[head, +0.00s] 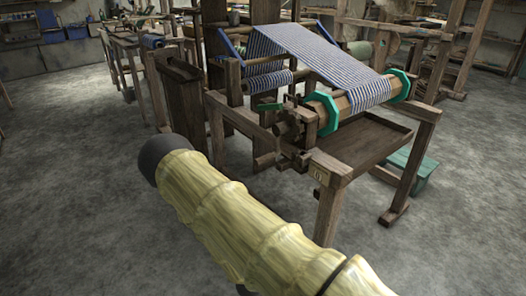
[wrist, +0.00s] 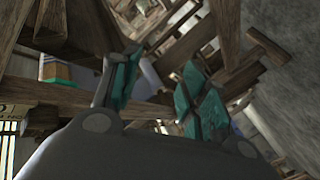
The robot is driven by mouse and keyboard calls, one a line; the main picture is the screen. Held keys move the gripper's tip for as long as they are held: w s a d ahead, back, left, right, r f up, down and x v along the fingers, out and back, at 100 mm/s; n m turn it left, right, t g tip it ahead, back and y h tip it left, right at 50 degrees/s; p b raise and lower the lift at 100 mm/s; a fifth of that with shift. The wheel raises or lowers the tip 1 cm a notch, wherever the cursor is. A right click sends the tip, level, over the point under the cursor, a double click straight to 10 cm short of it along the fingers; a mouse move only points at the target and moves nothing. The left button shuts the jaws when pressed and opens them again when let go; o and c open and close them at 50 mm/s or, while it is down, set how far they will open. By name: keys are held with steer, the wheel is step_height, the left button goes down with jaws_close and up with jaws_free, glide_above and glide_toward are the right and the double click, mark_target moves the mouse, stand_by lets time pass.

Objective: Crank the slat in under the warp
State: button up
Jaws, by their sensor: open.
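The blue-and-white striped warp (head: 305,50) slopes down over the wooden loom to the front roller (head: 328,108), which has green eight-sided end discs (head: 322,112). I cannot pick out the slat for sure. My gripper (wrist: 160,88) shows in the wrist view, its teal-padded fingers apart with nothing seen between them. In the head view only my yellow-sleeved arm shows; the gripper is out of sight. Whether the gripper touches anything cannot be told.
The loom's front post (head: 328,205) and a wooden tray (head: 368,145) under the roller stand close by. A green stool (head: 412,165) is at the right. Dark timbers (wrist: 62,25) crowd the wrist view. Grey floor (head: 75,180) is open to the left.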

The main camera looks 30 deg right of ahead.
steer(key=w+a+r+m+t+h+p, duration=0.15)
steer(key=w+r+h, duration=0.3)
steer(key=r, duration=0.65)
steer(key=m+g+h+p, duration=0.3)
steer(key=m+g+h, duration=0.3)
steer(key=m+h, duration=0.15)
glide_toward(263, 160)
steer(key=shift+n+t+h, duration=0.3)
steer(key=shift+n+t, duration=0.15)
steer(key=shift+n, duration=0.05)
steer(key=x, duration=0.3)
steer(key=f+x, duration=0.1)
steer(key=x, duration=0.2)
steer(key=w+d+x, duration=0.1)
steer(key=x, duration=0.3)
steer(key=shift+d+f, duration=0.15)
jaws_close()
